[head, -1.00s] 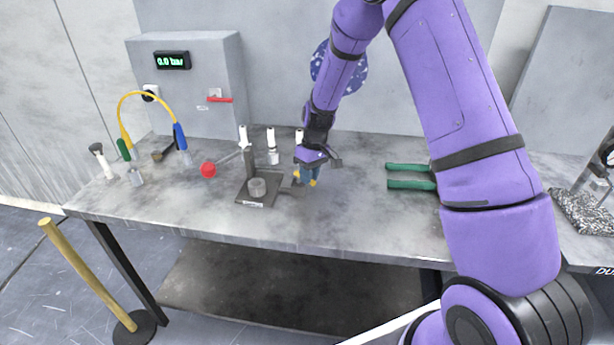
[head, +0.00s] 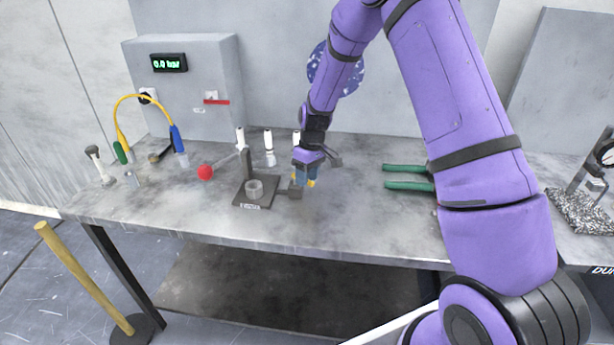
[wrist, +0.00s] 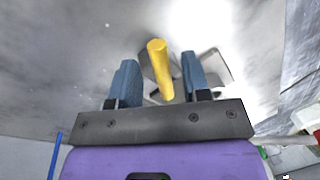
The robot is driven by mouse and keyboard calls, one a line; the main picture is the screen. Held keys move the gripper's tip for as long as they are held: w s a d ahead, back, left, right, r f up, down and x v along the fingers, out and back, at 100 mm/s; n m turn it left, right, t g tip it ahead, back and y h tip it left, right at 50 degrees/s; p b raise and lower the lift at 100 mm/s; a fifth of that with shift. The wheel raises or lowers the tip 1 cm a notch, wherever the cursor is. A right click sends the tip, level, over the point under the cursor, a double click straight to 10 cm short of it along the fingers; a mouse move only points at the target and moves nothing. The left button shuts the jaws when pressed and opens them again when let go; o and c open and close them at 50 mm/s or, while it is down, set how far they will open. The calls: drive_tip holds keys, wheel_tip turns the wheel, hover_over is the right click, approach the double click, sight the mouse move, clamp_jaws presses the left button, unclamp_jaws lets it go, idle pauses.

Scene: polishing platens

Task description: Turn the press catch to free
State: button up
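The press (head: 251,168) stands on a dark base plate (head: 243,196) near the front of the bench, with a grey cylinder (head: 254,188) on the plate and a red-knobbed lever (head: 205,172) reaching left. At its right side is a dark block (head: 295,191). The yellow catch handle (head: 311,183) shows below my gripper (head: 306,178). In the wrist view the yellow handle (wrist: 160,70) lies between the two blue fingers of my gripper (wrist: 158,78), with a narrow gap visible on each side. The fingers look open around it. The catch's pivot is mostly hidden.
A grey cabinet (head: 185,90) reading 0.0 bar stands behind. White-topped bottles (head: 269,150) stand close behind the press. Green-handled pliers (head: 408,177) lie to the right. A yellow hose (head: 140,97) is at the left. The bench front is clear.

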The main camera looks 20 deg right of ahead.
wheel_tip(320, 180, up, 11)
drive_tip(key=w+d, duration=0.1)
drive_tip(key=shift+d+f, duration=0.2)
drive_tip(key=shift+d, duration=0.2)
idle(0.5)
drive_tip(key=s+r+m+t+h, duration=0.1)
drive_tip(key=s+r+m+t, duration=0.2)
drive_tip(key=s+r, duration=1.4)
drive_tip(key=s+r+m+t, duration=0.1)
drive_tip(key=s+r, duration=0.2)
drive_tip(key=s, duration=0.7)
drive_tip(key=s+d+r+m+t, duration=0.1)
drive_tip(key=s+r+m+t, duration=0.1)
drive_tip(key=s, duration=0.8)
drive_tip(key=shift+d+r+h, duration=0.2)
drive_tip(key=shift+r+h, duration=0.2)
drive_tip(key=shift+r, duration=0.4)
